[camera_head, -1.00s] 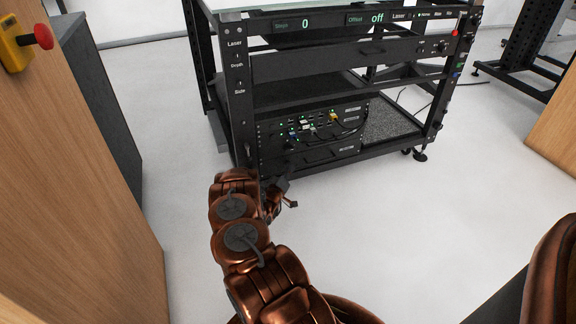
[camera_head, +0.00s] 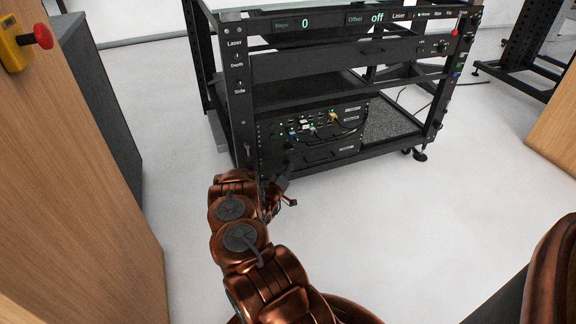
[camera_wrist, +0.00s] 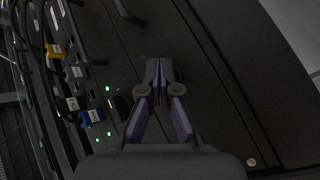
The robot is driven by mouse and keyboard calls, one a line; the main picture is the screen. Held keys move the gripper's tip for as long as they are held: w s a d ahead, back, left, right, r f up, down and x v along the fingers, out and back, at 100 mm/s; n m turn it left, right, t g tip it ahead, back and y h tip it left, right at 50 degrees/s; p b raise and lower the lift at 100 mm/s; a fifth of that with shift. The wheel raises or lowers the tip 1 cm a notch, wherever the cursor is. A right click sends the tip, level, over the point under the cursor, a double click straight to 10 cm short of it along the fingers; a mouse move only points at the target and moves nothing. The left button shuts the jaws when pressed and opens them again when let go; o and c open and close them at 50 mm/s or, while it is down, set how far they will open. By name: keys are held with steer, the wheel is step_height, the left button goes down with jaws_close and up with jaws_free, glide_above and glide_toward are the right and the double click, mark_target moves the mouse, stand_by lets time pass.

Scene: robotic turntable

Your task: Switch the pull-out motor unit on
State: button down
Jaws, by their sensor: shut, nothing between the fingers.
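The motor unit (camera_head: 313,152) is a black panel low in the rack, with several green lights and plugged cables. My gripper (camera_head: 286,180) is in front of its lower left part, mostly dark against it. In the wrist view my gripper (camera_wrist: 158,68) is shut and empty, its purple-grey fingers pointing at the unit's black panel (camera_wrist: 205,80). A dark raised part, perhaps a switch (camera_wrist: 120,107), is just left of the fingers, beside a lit green light (camera_wrist: 107,89). I cannot tell whether the fingertips touch the panel.
Blue (camera_wrist: 92,117) and yellow (camera_wrist: 55,51) connectors with black cables are at the left in the wrist view. The black rack frame (camera_head: 237,90) stands around the unit. A wooden cabinet (camera_head: 65,190) is close on the left. The pale floor (camera_head: 400,220) to the right is clear.

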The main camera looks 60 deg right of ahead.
stand_by(0.3)
steer(key=shift+s+a+p, duration=0.5)
steer(key=shift+s+p, duration=0.05)
steer(key=shift+s, duration=0.1)
steer(key=shift+s+a+p, duration=0.4)
steer(key=shift+s+a, duration=0.15)
steer(key=shift+s, duration=0.3)
steer(key=shift+s+a+p, duration=0.45)
steer(key=shift+s+a, duration=0.05)
steer(key=shift+s, duration=0.3)
steer(key=shift+s+a+p, duration=0.4)
steer(key=shift+s+a, duration=0.15)
steer(key=shift+s, duration=0.3)
steer(key=shift+s, duration=0.1)
